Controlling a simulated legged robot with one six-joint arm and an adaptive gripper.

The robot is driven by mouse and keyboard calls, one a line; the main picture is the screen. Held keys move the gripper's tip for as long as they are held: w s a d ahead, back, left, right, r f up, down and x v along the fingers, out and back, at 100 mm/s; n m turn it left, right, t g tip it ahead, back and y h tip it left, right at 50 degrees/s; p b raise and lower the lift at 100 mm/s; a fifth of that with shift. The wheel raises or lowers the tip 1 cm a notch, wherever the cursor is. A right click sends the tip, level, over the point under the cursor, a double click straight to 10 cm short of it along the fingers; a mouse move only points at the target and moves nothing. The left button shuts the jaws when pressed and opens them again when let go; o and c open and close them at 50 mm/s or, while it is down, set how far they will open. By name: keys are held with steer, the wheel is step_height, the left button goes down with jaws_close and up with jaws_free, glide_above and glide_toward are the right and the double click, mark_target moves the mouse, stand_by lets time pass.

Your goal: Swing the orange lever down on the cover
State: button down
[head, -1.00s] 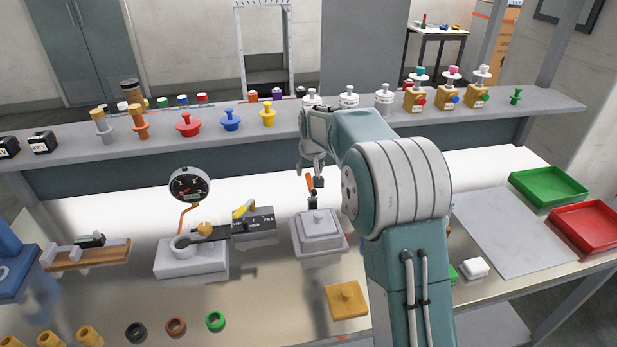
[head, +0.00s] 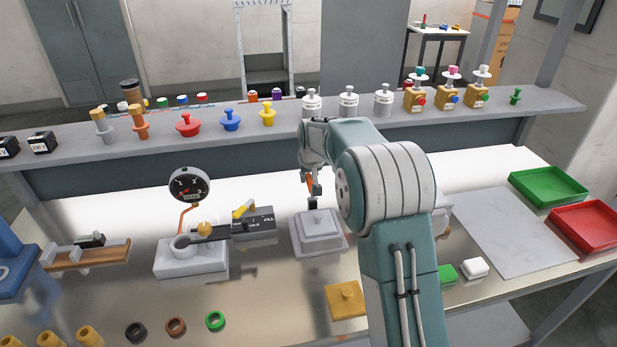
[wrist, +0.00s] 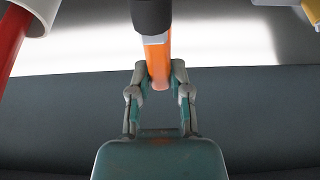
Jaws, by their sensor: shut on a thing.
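The grey cover (head: 319,232) is a square, stepped block on the bench, left of my arm in the head view. The orange lever (head: 310,182) stands up at the cover's back edge on a dark mount. In the wrist view the orange lever (wrist: 159,65) runs down between my fingertips, with a dark grey part around its other end. My gripper (wrist: 159,80) is shut on the lever. In the head view my gripper (head: 308,178) is small and partly hidden by the arm.
A gauge stand (head: 190,258) with a dark arm is left of the cover. A yellow plate (head: 347,300) lies in front of it. The shelf (head: 290,118) behind carries knobs and bottles. Green (head: 548,187) and red (head: 590,228) trays stand at the right.

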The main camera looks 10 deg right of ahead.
mark_target(312, 181)
steer(key=t, duration=0.1)
steer(key=s+r+t, duration=0.1)
steer(key=t, duration=0.1)
steer(key=s+t, duration=0.1)
steer(key=shift+s+r+t, duration=0.15)
steer(key=shift+r+t, duration=0.15)
steer(key=shift+t, duration=0.1)
steer(key=s+t, duration=0.1)
steer(key=t, duration=0.2)
steer(key=shift+s+r, duration=0.25)
steer(key=shift+s, duration=0.15)
steer(key=shift+s+t, duration=0.45)
steer(key=shift+t, duration=0.65)
steer(key=c, duration=0.6)
jaws_free()
steer(key=shift+f, duration=0.1)
steer(key=shift+o, duration=0.2)
steer(key=shift+r, duration=0.2)
